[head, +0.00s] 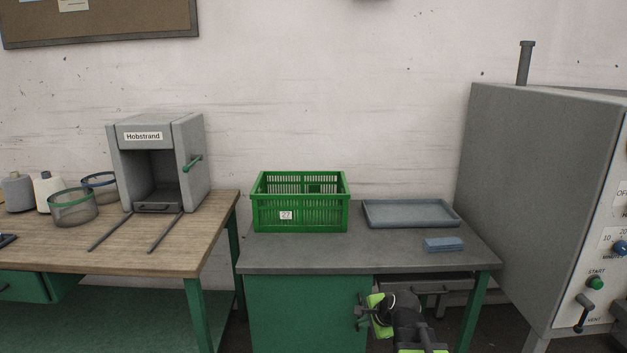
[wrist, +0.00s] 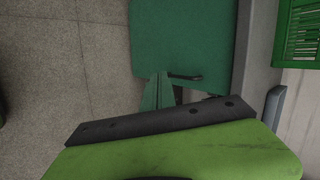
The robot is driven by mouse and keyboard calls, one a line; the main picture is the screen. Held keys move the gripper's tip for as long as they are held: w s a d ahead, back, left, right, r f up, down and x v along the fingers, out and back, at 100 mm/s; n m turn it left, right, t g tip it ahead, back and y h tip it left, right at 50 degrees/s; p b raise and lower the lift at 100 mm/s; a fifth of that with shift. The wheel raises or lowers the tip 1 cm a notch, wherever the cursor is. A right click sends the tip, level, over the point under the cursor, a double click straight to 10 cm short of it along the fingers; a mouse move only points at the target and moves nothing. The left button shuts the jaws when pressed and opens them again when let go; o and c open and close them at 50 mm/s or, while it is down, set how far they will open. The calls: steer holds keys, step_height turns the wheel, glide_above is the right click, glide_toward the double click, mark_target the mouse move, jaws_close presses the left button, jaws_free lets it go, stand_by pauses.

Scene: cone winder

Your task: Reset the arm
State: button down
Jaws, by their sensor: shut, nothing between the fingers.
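My arm shows at the bottom of the head view, with its lime-green and black end, my gripper (head: 379,314), low in front of the green cabinet under the grey table. It is beside the dark door handle (head: 359,312); I cannot tell whether they touch. The fingers are shut and hold nothing. The cabinet door (wrist: 180,40) and its handle (wrist: 185,77) are just past the fingertips.
The grey table (head: 300,256) bears a green crate (head: 299,214), a grey tray (head: 410,225) and a blue block (head: 444,244). A big grey machine (head: 530,190) stands right. A wooden bench (head: 110,258) with a grey box unit (head: 150,132) stands left. Open floor (wrist: 60,70) shows in the wrist view.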

steer(key=s+a+f+n+g+h, duration=0.1)
steer(key=s+a+f+n+g, duration=0.25)
steer(key=s+n, duration=0.4)
steer(key=s+d+n+g+h, duration=0.2)
steer(key=s+d+n+g, duration=0.2)
steer(key=s+n, duration=0.4)
step_height(320, 180, up, 12)
steer(key=p, duration=1.3)
steer(key=shift+d+m+p, duration=0.15)
steer(key=shift+m+p, duration=0.2)
steer(key=shift+p, duration=0.05)
steer(key=shift+t, duration=0.25)
